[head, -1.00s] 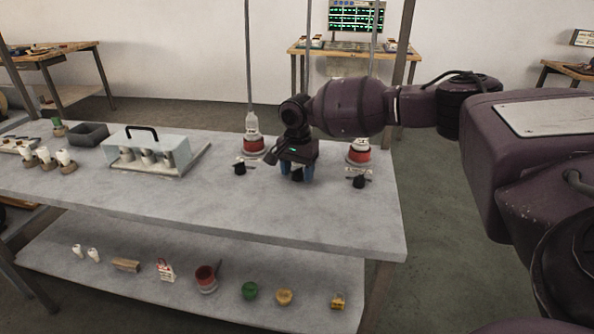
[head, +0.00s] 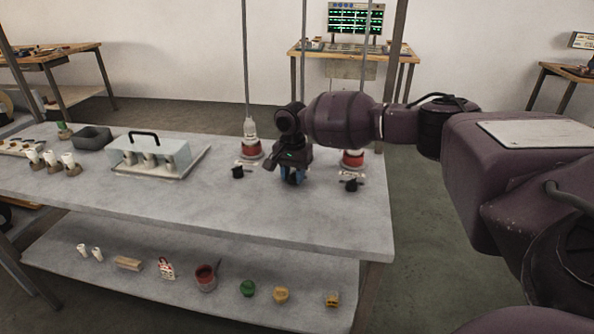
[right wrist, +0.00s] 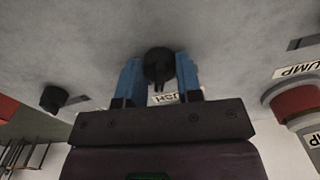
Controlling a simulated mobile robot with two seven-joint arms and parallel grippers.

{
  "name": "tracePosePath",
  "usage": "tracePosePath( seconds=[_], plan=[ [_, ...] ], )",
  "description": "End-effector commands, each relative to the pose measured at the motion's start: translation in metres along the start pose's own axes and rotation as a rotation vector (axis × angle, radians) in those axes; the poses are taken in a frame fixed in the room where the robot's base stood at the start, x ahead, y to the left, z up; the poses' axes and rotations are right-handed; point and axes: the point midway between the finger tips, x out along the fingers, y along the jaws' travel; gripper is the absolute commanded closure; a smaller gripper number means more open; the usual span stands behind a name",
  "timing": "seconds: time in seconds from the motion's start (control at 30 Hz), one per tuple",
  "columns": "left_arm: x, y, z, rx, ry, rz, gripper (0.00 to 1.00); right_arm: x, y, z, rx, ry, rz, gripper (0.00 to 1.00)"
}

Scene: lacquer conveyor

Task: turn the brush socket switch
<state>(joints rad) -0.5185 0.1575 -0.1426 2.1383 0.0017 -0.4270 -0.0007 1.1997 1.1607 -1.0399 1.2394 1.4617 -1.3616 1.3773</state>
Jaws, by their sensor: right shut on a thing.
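A small black switch knob (right wrist: 158,64) stands on the grey table between the two blue fingers of my right gripper (right wrist: 159,84). The fingers are shut on it, one on each side. A white label (right wrist: 180,97), partly hidden by the gripper, lies beside this knob. In the head view my right gripper (head: 292,176) points down at the table and largely hides the knob. My left gripper is not in view.
Black knobs stand left (head: 237,172) and right (head: 351,185) of the gripper. Red-banded sockets (head: 251,148) (head: 352,160) stand behind them. The table front is clear.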

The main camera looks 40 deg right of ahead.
Motion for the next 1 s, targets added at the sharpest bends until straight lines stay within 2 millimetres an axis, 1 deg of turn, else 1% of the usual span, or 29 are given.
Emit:
tracePosePath(
  seconds=[0.03, 0.1, 0.4, 0.67, 0.87, 1.0],
  plan=[
    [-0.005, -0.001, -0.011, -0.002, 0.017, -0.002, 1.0, -0.009, 0.0, 0.002, -0.013, 0.001, -0.008, 0.91],
    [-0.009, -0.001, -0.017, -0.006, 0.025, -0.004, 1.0, -0.009, 0.0, 0.002, -0.036, 0.001, -0.009, 0.91],
    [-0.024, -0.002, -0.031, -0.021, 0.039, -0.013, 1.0, -0.006, 0.0, 0.002, -0.14, -0.002, -0.005, 0.91],
    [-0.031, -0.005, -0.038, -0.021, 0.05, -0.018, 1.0, -0.003, 0.0, 0.002, -0.245, -0.003, -0.001, 0.91],
    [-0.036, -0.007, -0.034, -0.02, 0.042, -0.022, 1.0, -0.001, 0.0, 0.002, -0.356, -0.004, 0.0, 0.91],
    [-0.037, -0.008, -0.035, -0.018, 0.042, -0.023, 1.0, 0.0, 0.0, 0.002, -0.469, -0.003, 0.001, 0.91]
  ],
)
